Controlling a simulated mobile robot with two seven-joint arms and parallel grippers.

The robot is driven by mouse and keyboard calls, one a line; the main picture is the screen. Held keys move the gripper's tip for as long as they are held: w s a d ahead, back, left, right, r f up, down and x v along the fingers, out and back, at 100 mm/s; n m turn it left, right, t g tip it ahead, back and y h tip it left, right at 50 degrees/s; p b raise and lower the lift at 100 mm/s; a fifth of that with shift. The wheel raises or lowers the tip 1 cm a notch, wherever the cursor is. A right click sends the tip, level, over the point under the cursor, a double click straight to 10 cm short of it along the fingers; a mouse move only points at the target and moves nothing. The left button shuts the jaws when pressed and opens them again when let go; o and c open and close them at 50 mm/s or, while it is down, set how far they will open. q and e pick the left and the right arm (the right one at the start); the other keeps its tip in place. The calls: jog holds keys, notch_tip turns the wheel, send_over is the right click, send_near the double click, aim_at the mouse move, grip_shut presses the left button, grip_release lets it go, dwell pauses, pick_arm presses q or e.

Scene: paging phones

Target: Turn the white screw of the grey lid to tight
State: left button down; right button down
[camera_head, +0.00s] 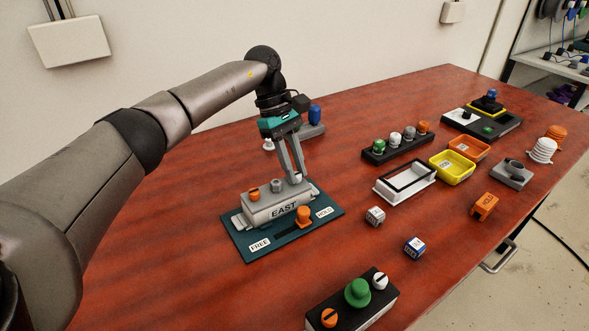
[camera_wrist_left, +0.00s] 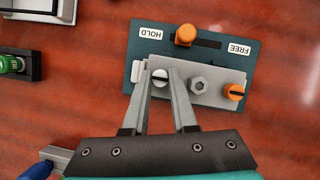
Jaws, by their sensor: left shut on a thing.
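The grey lid (camera_head: 262,208), marked EAST, lies on a dark teal plate (camera_head: 245,247) with FREE and HOLD labels. On the lid sit an orange screw (camera_head: 254,193), a grey hex piece (camera_head: 277,186) and the white screw (camera_wrist_left: 160,77), mostly hidden by fingers in the head view. In the left wrist view its dark slot runs roughly across the picture. My left gripper (camera_head: 295,176) points down at the lid's right end, its fingers (camera_wrist_left: 162,74) shut around the white screw. An orange slider knob (camera_head: 304,215) stands at the plate's HOLD side. My right gripper is out of view.
A black box (camera_head: 352,305) with a green knob stands in front. A white frame (camera_head: 405,181), yellow tray (camera_head: 452,167), small cubes (camera_head: 375,216) and a row of coloured knobs (camera_head: 397,147) lie to the right. A grey block with a blue knob (camera_head: 314,116) is behind my gripper.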

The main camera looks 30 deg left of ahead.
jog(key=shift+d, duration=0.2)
pick_arm(q)
jog(key=c, duration=0.7)
grip_release()
jog(key=p+v, duration=0.3)
jog(key=v, duration=1.2)
jog(key=shift+w+a, duration=0.1)
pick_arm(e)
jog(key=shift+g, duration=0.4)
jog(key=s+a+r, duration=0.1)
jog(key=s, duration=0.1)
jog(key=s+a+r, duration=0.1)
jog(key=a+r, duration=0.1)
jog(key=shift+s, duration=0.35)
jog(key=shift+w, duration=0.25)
